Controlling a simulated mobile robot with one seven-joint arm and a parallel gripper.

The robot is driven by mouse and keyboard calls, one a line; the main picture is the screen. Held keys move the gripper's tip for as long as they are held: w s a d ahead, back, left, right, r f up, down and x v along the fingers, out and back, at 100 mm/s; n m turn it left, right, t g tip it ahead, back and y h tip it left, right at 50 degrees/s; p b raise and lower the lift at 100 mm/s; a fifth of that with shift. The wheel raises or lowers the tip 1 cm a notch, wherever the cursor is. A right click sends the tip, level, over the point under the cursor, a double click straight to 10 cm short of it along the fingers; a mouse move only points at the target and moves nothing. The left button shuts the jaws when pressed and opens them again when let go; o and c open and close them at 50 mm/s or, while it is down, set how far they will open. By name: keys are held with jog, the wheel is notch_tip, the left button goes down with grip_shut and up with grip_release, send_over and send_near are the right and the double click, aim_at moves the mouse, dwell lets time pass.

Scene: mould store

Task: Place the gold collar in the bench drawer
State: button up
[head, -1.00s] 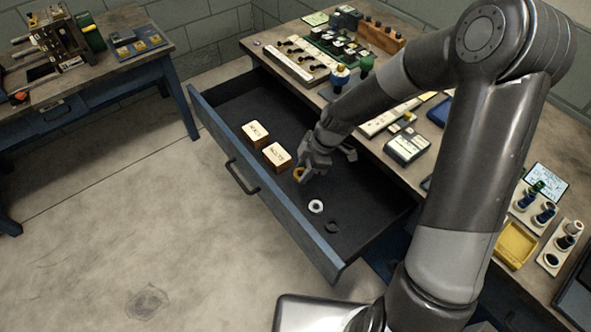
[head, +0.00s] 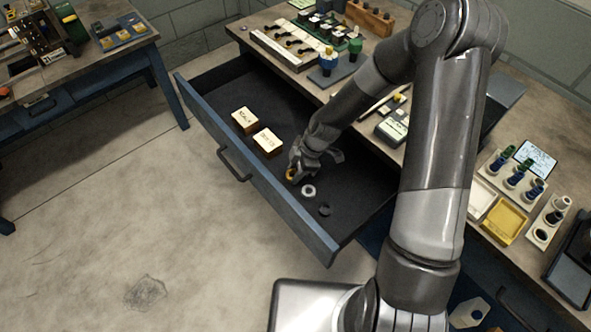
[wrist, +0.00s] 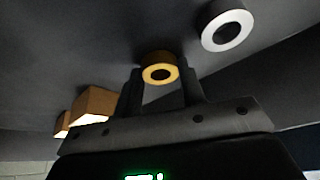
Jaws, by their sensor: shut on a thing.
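The gold collar (wrist: 160,74) is a small ring between the two fingertips of my gripper (wrist: 161,88) in the wrist view. My gripper is shut on it. In the head view the gold collar (head: 290,174) shows at the tip of my gripper (head: 296,168), low inside the open bench drawer (head: 268,193). Whether the collar touches the drawer floor is hard to tell. The drawer has a blue front and a dark lining.
In the drawer, a white ring (head: 308,191) lies close to my gripper and a dark ring (head: 324,209) lies nearer the front corner. Two labelled wooden blocks (head: 245,121) (head: 267,143) stand to the left. The drawer's back left is clear. The bench top (head: 440,170) carries racks and trays.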

jog(key=o, duration=1)
jog(key=shift+o, duration=0.2)
jog(key=d+r+m+t+h, duration=0.1)
jog(key=d+r+m, duration=0.15)
jog(key=r, duration=0.35)
jog(key=s+d+r+m, duration=0.1)
jog(key=d+r, duration=0.3)
jog(key=r, duration=0.3)
jog(key=d+r+m+t+h, duration=0.1)
jog(key=d+r, duration=0.2)
jog(key=r, duration=0.3)
jog(key=s+d+r+m+t+h, duration=0.1)
jog(key=s+d+r+m+t, duration=0.1)
jog(key=s+d+r+m, duration=0.3)
jog(key=s+d+r+m+t+h, duration=0.1)
jog(key=s+d+r+m, duration=0.4)
jog(key=s+r+m, duration=0.6)
notch_tip(320, 180, up, 3)
jog(key=shift+s+d+m+t, duration=0.3)
jog(key=shift+s+t, duration=0.3)
jog(key=shift+t, duration=0.3)
